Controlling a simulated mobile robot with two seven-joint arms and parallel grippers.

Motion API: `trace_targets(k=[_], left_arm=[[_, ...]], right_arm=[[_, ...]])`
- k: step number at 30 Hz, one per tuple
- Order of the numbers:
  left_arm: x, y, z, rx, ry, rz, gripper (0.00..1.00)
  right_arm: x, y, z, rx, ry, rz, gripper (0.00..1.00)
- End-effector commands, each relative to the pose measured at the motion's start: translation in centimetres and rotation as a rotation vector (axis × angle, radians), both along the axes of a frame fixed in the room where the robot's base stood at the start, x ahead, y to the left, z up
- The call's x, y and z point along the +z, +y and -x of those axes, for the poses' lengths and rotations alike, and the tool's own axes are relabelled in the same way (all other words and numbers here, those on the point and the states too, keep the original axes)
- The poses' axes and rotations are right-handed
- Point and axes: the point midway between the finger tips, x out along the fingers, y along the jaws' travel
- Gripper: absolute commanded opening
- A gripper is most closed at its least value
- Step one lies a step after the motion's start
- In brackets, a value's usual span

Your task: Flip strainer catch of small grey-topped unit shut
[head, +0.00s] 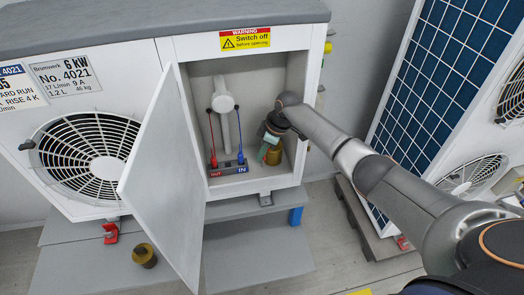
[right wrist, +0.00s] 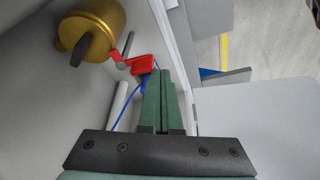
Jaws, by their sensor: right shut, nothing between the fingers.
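The small grey-topped unit (head: 165,20) has its white door open, and its compartment shows a brass strainer (head: 274,155) at the right side. My right arm reaches into the compartment, and my right gripper (head: 264,151) is in front of the strainer. In the right wrist view, the strainer (right wrist: 98,28) is at upper left, with a red catch (right wrist: 142,63) sticking out from it. My right gripper's green fingers (right wrist: 162,74) are shut and empty, with their tips right by the catch; I cannot tell whether they touch. In the head view the catch is hidden. My left gripper is not in view.
The open door (head: 165,175) stands out left of the compartment. Inside are a grey pipe (head: 222,100), red and blue hoses and an OUT/IN block (head: 228,168). A brass part (head: 144,254) lies on the grey step below. A blue-panelled unit (head: 435,70) stands right.

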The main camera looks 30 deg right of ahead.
Motion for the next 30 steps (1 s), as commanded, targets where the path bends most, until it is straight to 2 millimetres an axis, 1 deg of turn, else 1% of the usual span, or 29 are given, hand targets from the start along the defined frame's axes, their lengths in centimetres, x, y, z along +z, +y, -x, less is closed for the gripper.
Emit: trace_targets(k=[5,8,15,18,21,25,30], left_arm=[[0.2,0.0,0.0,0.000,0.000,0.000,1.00],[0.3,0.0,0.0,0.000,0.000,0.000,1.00],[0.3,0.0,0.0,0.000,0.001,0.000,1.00],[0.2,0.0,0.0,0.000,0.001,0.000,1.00],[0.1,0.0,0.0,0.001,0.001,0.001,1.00],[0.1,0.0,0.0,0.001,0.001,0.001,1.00],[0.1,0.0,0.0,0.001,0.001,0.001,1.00]], right_arm=[[1.2,-0.3,0.2,0.002,-0.003,0.000,0.00],[2.6,-0.7,0.5,0.000,-0.004,0.001,0.00],[7.5,-2.0,1.7,0.000,-0.005,0.002,0.00],[9.3,-2.5,2.1,0.000,-0.004,0.002,0.00],[10.6,-2.9,2.4,-0.002,-0.002,0.002,0.00],[11.5,-3.0,2.6,0.000,0.000,0.000,0.00],[11.8,-3.1,2.7,0.000,0.000,0.000,0.00]])
